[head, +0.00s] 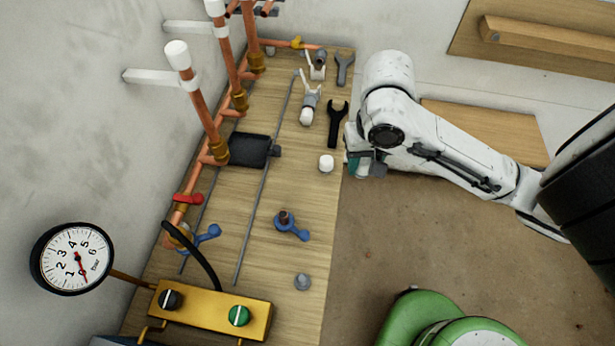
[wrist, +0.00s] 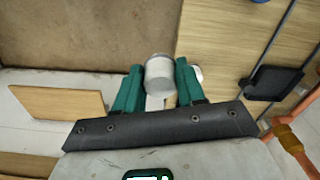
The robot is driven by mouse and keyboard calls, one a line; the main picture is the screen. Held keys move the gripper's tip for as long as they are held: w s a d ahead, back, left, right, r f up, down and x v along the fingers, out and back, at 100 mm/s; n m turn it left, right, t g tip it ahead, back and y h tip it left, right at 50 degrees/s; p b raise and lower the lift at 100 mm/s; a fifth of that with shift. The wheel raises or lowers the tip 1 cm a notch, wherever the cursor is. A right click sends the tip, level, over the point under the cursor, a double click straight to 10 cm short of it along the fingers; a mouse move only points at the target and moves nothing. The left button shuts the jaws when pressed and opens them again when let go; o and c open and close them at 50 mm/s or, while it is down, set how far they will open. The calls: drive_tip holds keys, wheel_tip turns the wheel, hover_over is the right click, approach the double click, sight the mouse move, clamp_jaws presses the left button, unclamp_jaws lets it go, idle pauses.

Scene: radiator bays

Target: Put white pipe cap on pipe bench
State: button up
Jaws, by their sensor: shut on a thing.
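My gripper (head: 357,166) hangs just off the right edge of the wooden pipe bench (head: 290,190) in the head view, and the arm hides what it holds. In the wrist view my gripper (wrist: 158,88) has its two teal fingers shut on a white cylindrical pipe cap (wrist: 160,74). A second small white cap (head: 326,163) stands on the bench near its right edge. It also shows in the wrist view, partly behind a finger (wrist: 198,73). The held cap appears beside the bench edge, over the brown floor; its height cannot be told.
Copper pipes with white tops (head: 177,52) line the wall at left. On the bench lie a black box (head: 248,150), a black wrench (head: 337,122), a blue-handled valve (head: 291,227) and a grey fitting (head: 302,282). A gauge (head: 73,258) is at lower left.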

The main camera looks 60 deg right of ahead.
drive_tip(key=w+a+f+p, duration=0.1)
drive_tip(key=w+a+f, duration=0.15)
drive_tip(key=w, duration=0.45)
drive_tip(key=p, duration=0.1)
hover_over(308, 185)
wheel_tip(308, 185, down, 6)
drive_tip(key=shift+f, duration=1.9)
drive_tip(key=shift+f, duration=0.15)
drive_tip(key=o, duration=1)
wheel_tip(308, 185, up, 12)
drive_tip(key=shift+r+p, duration=0.2)
drive_tip(key=shift+p, duration=0.65)
